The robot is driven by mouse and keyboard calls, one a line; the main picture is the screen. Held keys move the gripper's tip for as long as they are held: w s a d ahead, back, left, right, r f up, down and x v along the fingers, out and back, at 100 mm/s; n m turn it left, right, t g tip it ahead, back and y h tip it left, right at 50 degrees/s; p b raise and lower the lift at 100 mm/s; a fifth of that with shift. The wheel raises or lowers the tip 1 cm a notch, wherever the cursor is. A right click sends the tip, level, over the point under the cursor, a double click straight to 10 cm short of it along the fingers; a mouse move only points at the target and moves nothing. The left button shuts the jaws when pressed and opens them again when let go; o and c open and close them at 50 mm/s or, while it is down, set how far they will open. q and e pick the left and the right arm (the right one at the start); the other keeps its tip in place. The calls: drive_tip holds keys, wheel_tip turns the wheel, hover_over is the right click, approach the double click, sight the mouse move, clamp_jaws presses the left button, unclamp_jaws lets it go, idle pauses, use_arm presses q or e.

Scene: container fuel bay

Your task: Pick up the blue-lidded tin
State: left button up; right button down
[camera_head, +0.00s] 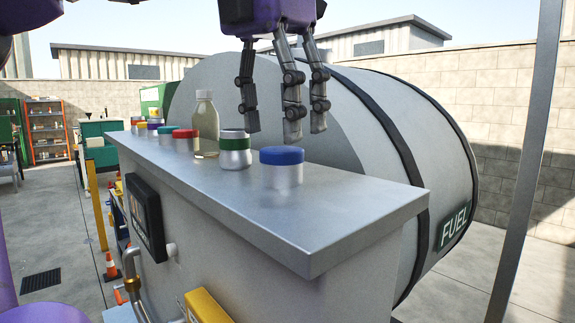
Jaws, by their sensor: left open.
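The blue-lidded tin (282,169) is a short silver tin with a blue lid. It stands upright on the grey metal top (340,238) of the cabinet, nearest of the row of containers. My left gripper (284,136) hangs above the tin with its fingers pointing down. It is open and empty, and its fingertips are spread just above the lid in the picture. Whether they are right over the tin in depth I cannot tell. My right gripper is not in view.
A silver jar with a green band (235,152) stands left of the tin. Behind it are a clear bottle (206,125) and several small tins, one red-lidded (186,138). A big grey fuel tank (362,110) lies behind the cabinet. A grey post (527,160) stands at right.

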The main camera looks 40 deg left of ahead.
sight(280, 153)
use_arm(q)
drive_tip(key=f, duration=0.3)
drive_tip(key=f+p, duration=0.1)
drive_tip(key=shift+w+a+f, duration=0.1)
drive_tip(key=shift+w+f, duration=0.25)
drive_tip(key=shift+f, duration=0.45)
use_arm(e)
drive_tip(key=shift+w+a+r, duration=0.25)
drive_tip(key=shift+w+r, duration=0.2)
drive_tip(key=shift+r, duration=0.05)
use_arm(q)
drive_tip(key=shift+c, duration=0.3)
drive_tip(key=shift+c, duration=1.4)
drive_tip(key=c, duration=0.9)
drive_tip(key=shift+r, duration=0.15)
drive_tip(key=shift+c, duration=0.2)
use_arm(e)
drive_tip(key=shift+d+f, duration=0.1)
